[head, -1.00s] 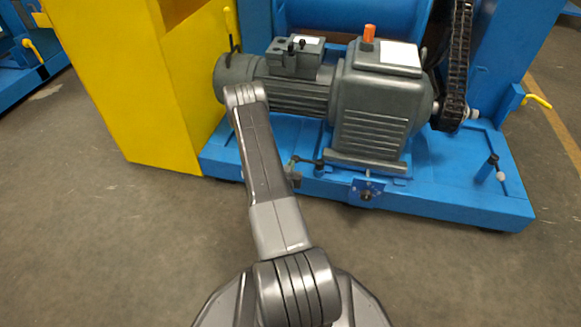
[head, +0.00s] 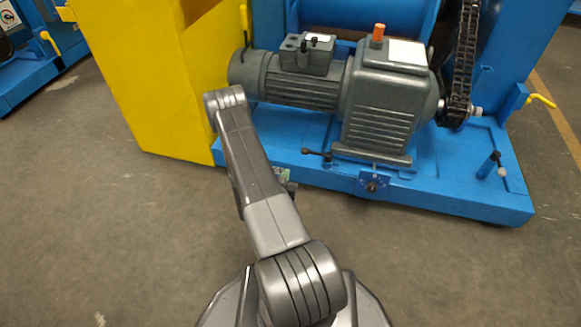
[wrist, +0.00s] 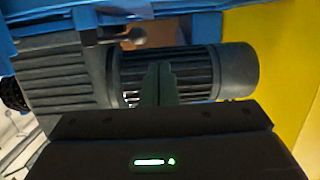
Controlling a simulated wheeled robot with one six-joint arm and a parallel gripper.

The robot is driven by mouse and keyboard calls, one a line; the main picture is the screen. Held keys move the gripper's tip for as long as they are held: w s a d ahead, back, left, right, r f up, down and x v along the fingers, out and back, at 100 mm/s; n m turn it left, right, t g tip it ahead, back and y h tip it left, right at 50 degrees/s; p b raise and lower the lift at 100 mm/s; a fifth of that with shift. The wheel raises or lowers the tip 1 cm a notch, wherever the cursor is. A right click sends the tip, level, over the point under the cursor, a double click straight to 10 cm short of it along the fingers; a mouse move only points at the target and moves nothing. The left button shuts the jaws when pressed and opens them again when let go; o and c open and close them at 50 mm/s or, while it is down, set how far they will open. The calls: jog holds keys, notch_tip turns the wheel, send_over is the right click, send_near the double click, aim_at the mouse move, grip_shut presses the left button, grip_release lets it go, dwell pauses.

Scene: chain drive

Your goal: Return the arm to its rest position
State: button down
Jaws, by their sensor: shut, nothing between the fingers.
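My arm (head: 250,165) reaches forward from my base, bent at the elbow joint near the yellow panel. In the wrist view my gripper (wrist: 164,84) has its two thin fingers together with nothing between them. Behind them is the ribbed grey motor (wrist: 195,72), apart from the fingers as far as I can tell. In the head view the gripper is mostly hidden behind the arm; only a small part shows at its right side.
The grey gear motor (head: 385,110) stands on a blue base frame (head: 440,195) with a chain (head: 464,60) at its right. A yellow panel (head: 165,90) is at the left. A black lever (head: 317,153) sticks out at the frame's front. The floor (head: 80,220) in front is clear.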

jog(key=shift+s+a+r, duration=0.1)
jog(key=shift+s+a, duration=0.1)
jog(key=shift+s, duration=0.25)
